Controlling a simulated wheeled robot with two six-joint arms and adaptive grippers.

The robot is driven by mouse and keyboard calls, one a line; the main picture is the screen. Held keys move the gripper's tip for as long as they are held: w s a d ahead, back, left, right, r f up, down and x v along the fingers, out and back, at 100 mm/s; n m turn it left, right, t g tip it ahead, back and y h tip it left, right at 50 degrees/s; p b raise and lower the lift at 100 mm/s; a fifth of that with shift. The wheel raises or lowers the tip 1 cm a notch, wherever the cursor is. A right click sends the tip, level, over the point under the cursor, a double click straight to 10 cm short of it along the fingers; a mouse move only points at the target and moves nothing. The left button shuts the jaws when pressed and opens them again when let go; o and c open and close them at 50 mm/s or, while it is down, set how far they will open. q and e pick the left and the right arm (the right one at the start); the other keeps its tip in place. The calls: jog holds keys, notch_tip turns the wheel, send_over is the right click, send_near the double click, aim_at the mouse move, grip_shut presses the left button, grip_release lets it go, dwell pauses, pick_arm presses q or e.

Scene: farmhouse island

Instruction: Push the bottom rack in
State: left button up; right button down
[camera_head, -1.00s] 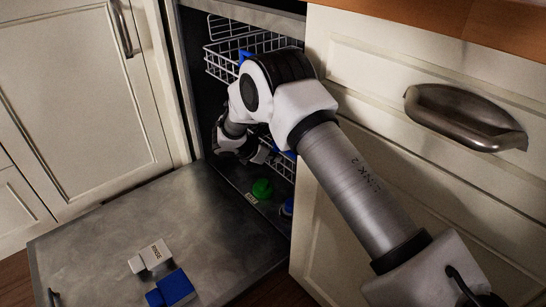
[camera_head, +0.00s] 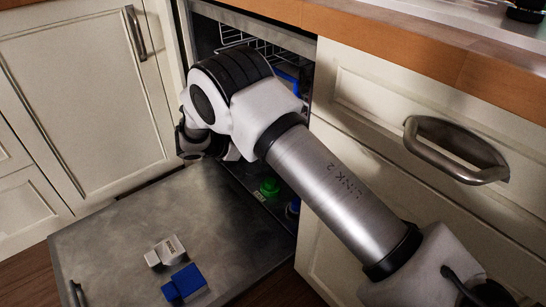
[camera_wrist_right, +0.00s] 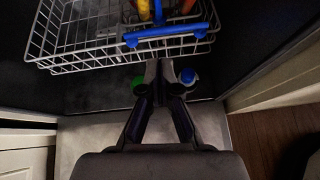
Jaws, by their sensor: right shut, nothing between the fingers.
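A white wire rack (camera_wrist_right: 60,50) with a blue handle-like bar (camera_wrist_right: 165,35) and orange upright pieces fills the upper part of the right wrist view, inside the dark dishwasher. My right gripper (camera_wrist_right: 165,72) is shut and empty, its tips just in front of the rack's near edge; I cannot tell whether they touch it. In the head view my right arm crosses the dishwasher opening and hides the gripper's fingers and most of the interior. A bit of white wire rack (camera_head: 236,36) shows above the arm. My left gripper is not in view.
The dishwasher door (camera_head: 120,235) lies open and low, with a white block (camera_head: 165,251) and a blue block (camera_head: 184,283) on it. A green cap (camera_head: 269,187) and a blue cap (camera_wrist_right: 187,76) sit near the opening. Cabinets stand on both sides.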

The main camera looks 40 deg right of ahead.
notch_tip(320, 180, down, 7)
jog(key=a+n+h, duration=0.1)
jog(key=a+h, duration=0.1)
jog(key=h, duration=0.2)
jog(key=d+f+b, duration=0.1)
jog(key=d+b, duration=0.2)
jog(key=d, duration=0.3)
jog(key=w+d+f+b, duration=0.1)
jog(key=d+f+b, duration=0.1)
jog(key=d, duration=0.5)
jog(key=shift+d+t+b, duration=0.2)
jog(key=shift+t+b, duration=0.2)
